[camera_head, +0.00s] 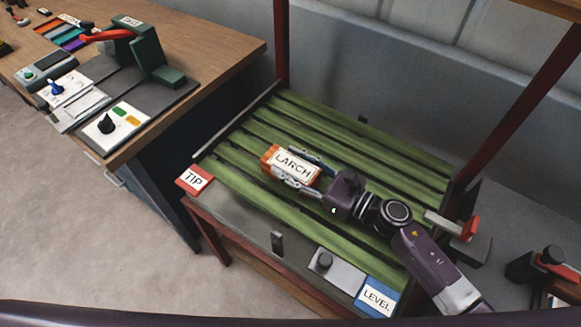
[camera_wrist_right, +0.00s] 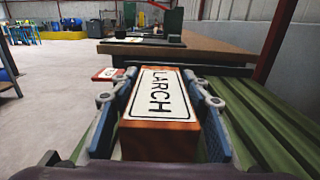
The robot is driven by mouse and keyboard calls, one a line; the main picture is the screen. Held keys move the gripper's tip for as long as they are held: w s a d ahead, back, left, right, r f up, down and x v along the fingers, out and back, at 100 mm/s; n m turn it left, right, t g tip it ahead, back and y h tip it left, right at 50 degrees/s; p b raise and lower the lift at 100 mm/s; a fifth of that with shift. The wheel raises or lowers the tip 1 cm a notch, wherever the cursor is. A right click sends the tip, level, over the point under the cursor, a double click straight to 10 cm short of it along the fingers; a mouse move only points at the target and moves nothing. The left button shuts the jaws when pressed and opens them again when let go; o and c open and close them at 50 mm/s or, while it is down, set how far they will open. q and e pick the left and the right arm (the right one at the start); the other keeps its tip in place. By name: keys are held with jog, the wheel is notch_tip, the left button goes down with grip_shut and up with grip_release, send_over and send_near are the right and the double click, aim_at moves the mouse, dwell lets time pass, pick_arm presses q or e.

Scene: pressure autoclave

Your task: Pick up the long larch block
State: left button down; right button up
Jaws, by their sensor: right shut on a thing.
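The larch block (camera_head: 291,166) is an orange-brown block with a white label reading LARCH on top. It sits over the green slatted rack (camera_head: 250,131), and I cannot tell whether it touches the slats. My right gripper (camera_head: 306,170) is shut on the block, one finger along each long side. In the right wrist view the block (camera_wrist_right: 160,100) lies lengthwise between the blue finger pads, its label facing up. My left gripper is not in view.
A red TIP sign (camera_head: 194,180) and a blue LEVEL sign (camera_head: 377,297) are on the rack's front edge, with a grey knob panel (camera_head: 336,269) beside LEVEL. Dark red posts (camera_head: 281,45) rise at the rack's corners. A wooden workbench (camera_head: 215,38) with controls stands at left.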

aim_at(291, 164)
notch_tip(291, 164, up, 18)
jog(key=p, duration=0.6)
